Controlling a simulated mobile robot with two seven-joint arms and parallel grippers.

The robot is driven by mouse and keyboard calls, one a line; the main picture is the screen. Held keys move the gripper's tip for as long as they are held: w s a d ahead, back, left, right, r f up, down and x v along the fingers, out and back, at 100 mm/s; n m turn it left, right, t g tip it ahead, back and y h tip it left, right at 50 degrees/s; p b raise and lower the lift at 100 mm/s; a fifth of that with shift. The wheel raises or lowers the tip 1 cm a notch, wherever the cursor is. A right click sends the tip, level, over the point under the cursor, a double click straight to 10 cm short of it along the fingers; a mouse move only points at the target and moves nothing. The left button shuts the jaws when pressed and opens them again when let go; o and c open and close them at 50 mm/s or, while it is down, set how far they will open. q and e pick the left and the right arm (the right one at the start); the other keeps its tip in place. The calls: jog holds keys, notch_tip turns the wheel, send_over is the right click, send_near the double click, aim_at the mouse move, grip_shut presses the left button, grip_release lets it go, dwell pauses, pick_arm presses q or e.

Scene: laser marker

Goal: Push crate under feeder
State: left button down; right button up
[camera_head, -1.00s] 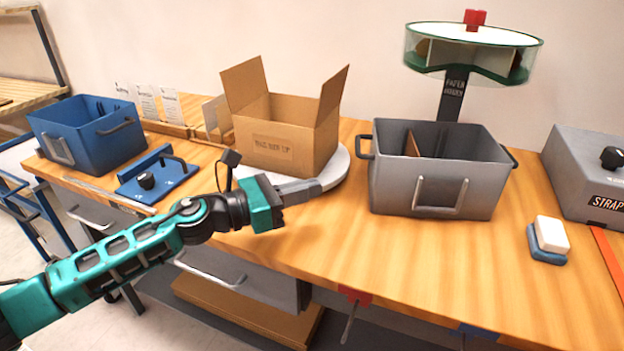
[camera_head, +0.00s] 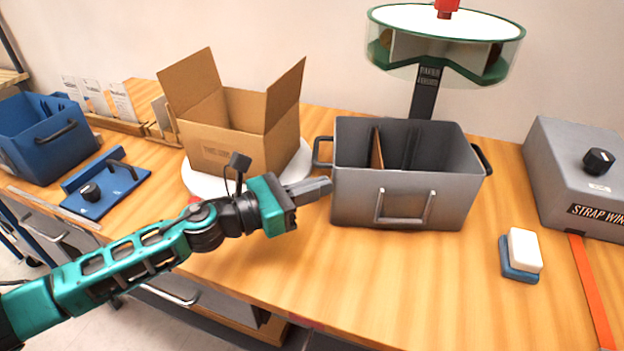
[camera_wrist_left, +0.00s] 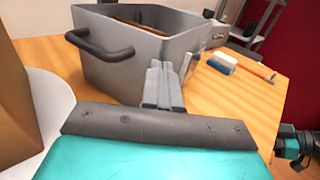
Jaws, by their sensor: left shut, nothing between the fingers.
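The grey crate (camera_head: 455,205) stands on the wooden bench, open at the top, with a dark handle at each end and a brown divider inside. The round feeder (camera_head: 380,55), green-rimmed with a white top, sits on a dark post (camera_head: 425,95) behind the crate. In the left wrist view, the fingers (camera_wrist_left: 160,72) point at the corner of the crate (camera_wrist_left: 125,78). Part of my right arm shows at that view's right edge.
An open cardboard box (camera_head: 235,140) on a white turntable (camera_head: 197,183) stands left of the crate. A blue bin (camera_head: 70,155) is farther left. A white-and-blue block (camera_head: 522,255) and a grey strap unit (camera_head: 570,165) are at right. The bench front is clear.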

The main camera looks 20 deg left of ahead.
dwell(0.3)
pick_arm(q)
jog(key=x, duration=0.4)
jog(key=shift+p, duration=0.4)
